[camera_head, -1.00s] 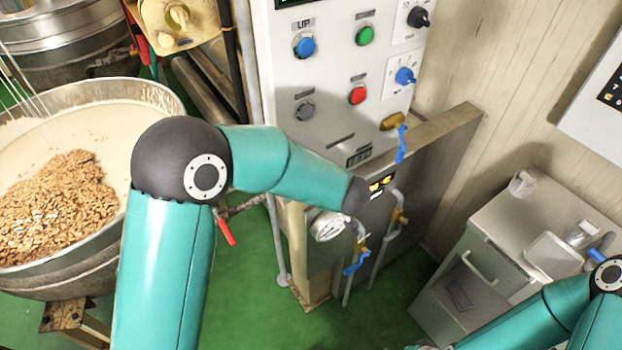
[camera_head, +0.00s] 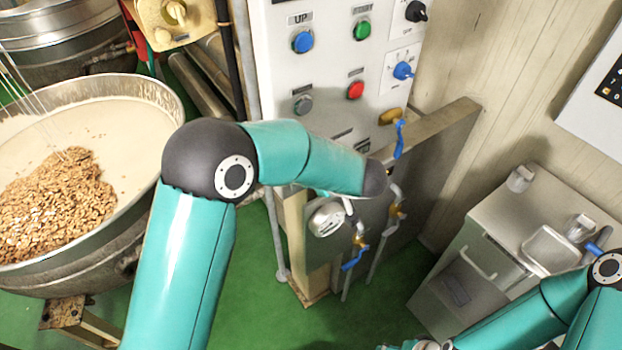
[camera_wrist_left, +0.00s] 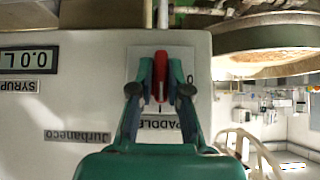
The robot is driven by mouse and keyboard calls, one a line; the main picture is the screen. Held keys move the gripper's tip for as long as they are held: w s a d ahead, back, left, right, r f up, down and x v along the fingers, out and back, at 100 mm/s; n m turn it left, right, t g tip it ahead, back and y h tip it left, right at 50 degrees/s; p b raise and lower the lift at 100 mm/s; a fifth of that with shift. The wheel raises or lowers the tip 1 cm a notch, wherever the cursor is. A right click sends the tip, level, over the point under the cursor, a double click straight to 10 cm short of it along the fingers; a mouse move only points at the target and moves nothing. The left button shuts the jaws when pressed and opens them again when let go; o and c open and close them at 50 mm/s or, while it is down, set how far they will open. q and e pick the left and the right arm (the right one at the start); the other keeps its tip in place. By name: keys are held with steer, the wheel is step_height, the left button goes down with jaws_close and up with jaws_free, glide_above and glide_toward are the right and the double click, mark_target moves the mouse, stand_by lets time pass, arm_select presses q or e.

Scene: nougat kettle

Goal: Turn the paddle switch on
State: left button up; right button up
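The paddle switch (camera_wrist_left: 160,68) is a red handle on a light plate with a partly covered PADDLE label, in the left wrist view. My left gripper (camera_wrist_left: 161,72) has a finger on each side of the red handle, close against it, and looks shut on it. In the head view my left arm hides this gripper and the switch.
The control panel (camera_head: 330,75) carries several buttons and knobs. Blue-handled valves (camera_head: 355,258) and a round gauge (camera_head: 327,219) are below. A kettle of nougat and nuts (camera_head: 150,92) stands left, a metal cabinet (camera_head: 480,262) right. Green floor shows between.

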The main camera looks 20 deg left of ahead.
arm_select(q)
steer(key=o, duration=0.3)
steer(key=shift+w, duration=0.1)
steer(key=v, duration=1.2)
steer(key=shift+f, duration=0.1)
